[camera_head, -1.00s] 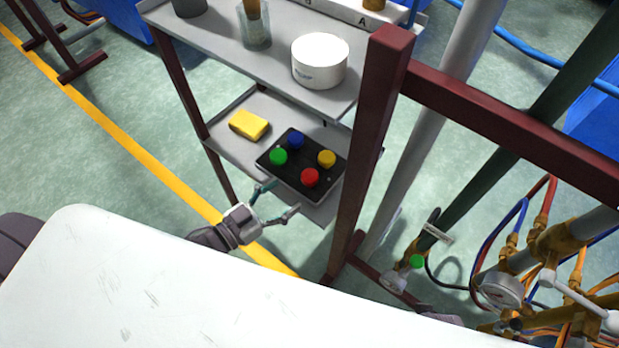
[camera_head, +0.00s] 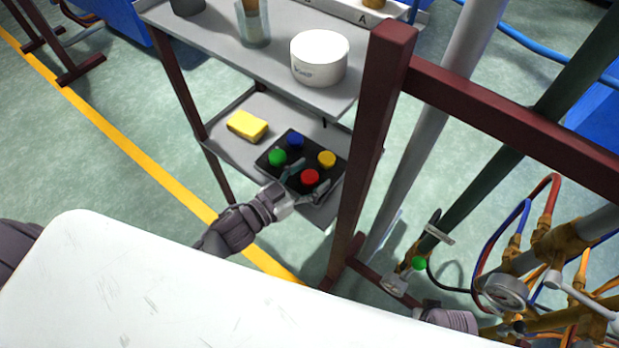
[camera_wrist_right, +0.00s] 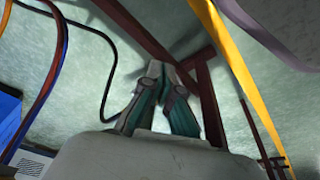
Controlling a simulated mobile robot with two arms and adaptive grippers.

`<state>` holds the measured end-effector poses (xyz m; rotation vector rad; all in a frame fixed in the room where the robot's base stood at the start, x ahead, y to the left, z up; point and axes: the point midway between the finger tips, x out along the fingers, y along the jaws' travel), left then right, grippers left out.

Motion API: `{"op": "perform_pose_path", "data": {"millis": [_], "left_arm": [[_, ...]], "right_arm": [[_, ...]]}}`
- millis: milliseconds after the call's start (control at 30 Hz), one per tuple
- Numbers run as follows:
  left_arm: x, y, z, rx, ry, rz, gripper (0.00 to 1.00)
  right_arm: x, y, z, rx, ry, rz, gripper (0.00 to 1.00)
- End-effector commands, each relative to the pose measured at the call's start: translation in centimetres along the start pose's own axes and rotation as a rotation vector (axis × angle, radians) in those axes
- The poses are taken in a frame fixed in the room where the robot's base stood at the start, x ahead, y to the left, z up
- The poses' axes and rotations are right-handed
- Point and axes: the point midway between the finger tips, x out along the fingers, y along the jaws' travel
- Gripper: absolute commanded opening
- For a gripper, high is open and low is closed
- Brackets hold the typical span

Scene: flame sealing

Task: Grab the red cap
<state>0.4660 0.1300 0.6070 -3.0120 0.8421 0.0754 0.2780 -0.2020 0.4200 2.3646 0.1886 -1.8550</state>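The red cap (camera_head: 310,177) sits at the near right corner of a black tray (camera_head: 262,162) on the rack's lower shelf. Blue (camera_head: 296,140), green (camera_head: 277,158) and yellow (camera_head: 327,158) caps share the tray. My left gripper (camera_head: 307,180) is open, with one finger on each side of the red cap in the picture. I cannot tell whether the fingers touch it. My right gripper (camera_wrist_right: 164,70) has its fingertips together, with nothing visible between them.
A yellow sponge (camera_head: 248,126) lies behind the tray. The upper shelf (camera_head: 215,40) holds a white round container (camera_head: 320,58) above the tray. A dark red post (camera_head: 365,150) stands just right of the tray. Hoses and a gauge (camera_head: 504,291) crowd the lower right.

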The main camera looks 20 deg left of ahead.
Motion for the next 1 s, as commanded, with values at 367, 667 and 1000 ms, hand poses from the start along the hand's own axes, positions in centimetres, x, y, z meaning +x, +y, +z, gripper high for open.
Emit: {"op": "perform_pose_path", "data": {"millis": [367, 667, 1000], "left_arm": [[0.0, 0.0, 0.0, 0.000, 0.000, 0.000, 0.24], [-0.1, 0.0, -0.1, 0.000, 0.000, 0.000, 0.24], [-0.2, 0.0, -2.9, 0.002, 0.001, 0.000, 0.24]], "right_arm": [[0.0, 0.0, 0.0, 0.000, 0.000, 0.000, 0.00], [0.0, -0.1, 0.0, 0.000, 0.001, -0.001, 0.00], [2.8, -0.1, 1.7, -0.003, -0.020, -0.002, 0.00]]}}
